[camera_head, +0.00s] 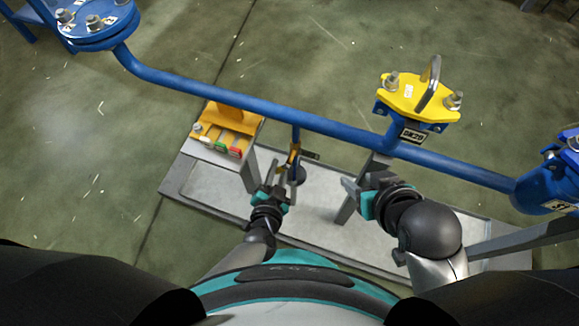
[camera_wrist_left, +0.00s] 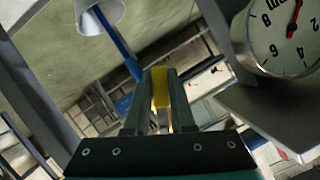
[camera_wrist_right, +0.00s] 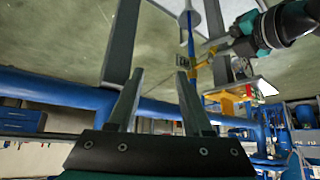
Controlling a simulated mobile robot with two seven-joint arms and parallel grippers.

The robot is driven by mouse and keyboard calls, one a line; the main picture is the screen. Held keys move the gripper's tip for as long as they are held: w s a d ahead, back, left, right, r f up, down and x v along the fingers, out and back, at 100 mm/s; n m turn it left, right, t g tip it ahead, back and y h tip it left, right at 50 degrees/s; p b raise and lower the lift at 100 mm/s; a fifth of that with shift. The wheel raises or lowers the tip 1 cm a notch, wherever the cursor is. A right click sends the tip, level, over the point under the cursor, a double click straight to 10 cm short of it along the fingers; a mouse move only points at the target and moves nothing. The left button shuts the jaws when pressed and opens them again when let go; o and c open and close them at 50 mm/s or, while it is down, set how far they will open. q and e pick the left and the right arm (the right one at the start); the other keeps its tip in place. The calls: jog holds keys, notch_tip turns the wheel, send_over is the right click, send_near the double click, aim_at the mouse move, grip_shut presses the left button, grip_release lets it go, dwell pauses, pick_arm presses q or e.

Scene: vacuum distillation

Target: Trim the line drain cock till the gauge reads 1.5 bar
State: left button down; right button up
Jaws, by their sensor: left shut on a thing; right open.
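The drain cock hangs on a short blue branch below the blue pipe, and its yellow lever (camera_head: 293,155) shows in the head view. My left gripper (camera_head: 282,175) is shut on this yellow lever, which shows between the fingers in the left wrist view (camera_wrist_left: 160,88). The right wrist view also shows the yellow part (camera_wrist_right: 213,45) at my left gripper. The gauge (camera_wrist_left: 285,35) is at the upper right of the left wrist view, partly cut off. Its red needle shows, but I cannot read an exact value. My right gripper (camera_head: 362,173) is open and empty, right of the cock.
The blue pipe (camera_head: 260,106) crosses above both grippers. A yellow flange (camera_head: 410,103) with a metal handle is right of the cock. A yellow box (camera_head: 236,122) with coloured tags stands left. Grey support legs rise from the pale tray (camera_head: 320,222) close to both grippers.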

pick_arm(q)
jog(key=shift+w+a+r+m+t+y+p, duration=0.1)
jog(key=shift+a+r+m+t+y+p, duration=0.25)
jog(key=shift+m+p, duration=0.4)
jog(key=shift+a+m, duration=0.15)
jog(key=shift+m, duration=0.1)
jog(key=shift+w+a+r+m+t+y, duration=0.15)
jog(key=shift+a+m+t+y, duration=0.1)
jog(key=shift+m+y, duration=0.25)
pick_arm(e)
jog(key=shift+s+d+f+g+h, duration=0.1)
jog(key=shift+s+d+g+h, duration=0.15)
jog(key=shift+s+d+g, duration=0.35)
jog(key=shift+s+d+f+g+h, duration=0.2)
jog(key=shift+s+d+g, duration=0.15)
jog(key=shift+d, duration=0.4)
jog(key=shift+s+d+f+g+h, duration=0.1)
jog(key=shift+s+d+g+h, duration=0.15)
jog(key=shift+s+d+g, duration=0.35)
jog(key=shift+w, duration=0.1)
pick_arm(q)
jog(key=c, duration=0.8)
grip_release()
jog(key=shift+o, duration=0.2)
jog(key=shift+p, duration=0.3)
pick_arm(e)
jog(key=shift+d+r, duration=0.1)
jog(key=shift+r, duration=0.05)
